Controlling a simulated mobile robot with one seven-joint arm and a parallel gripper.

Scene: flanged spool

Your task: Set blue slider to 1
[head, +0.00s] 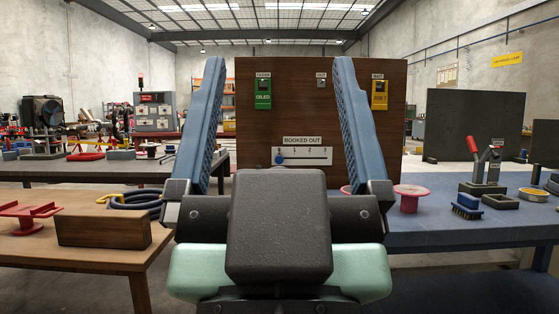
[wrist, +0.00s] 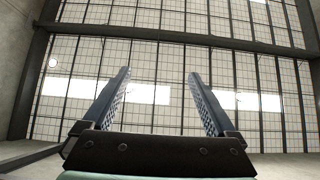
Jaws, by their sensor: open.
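The blue slider (head: 279,158) is a small blue knob at the left end of a white scale plate (head: 305,156) marked 1, 2 and 3. It sits left of the 1. A label reading "BOOKED OUT" (head: 302,140) is above it, on an upright brown wooden board (head: 220,110). My gripper (head: 278,70) is open and empty, its two long blue-grey fingers pointing upward in front of the board, with the slider visible between them. In the wrist view my gripper (wrist: 158,75) points at the roof, and neither slider nor board shows there.
A green tag (head: 263,95) and a yellow tag (head: 380,95) hang on the board. The blue table (head: 440,232) at right bears a red spool (head: 410,198), a brush (head: 467,206) and a toggle clamp (head: 485,170). A wooden block (head: 104,228) lies on the left table (head: 90,255).

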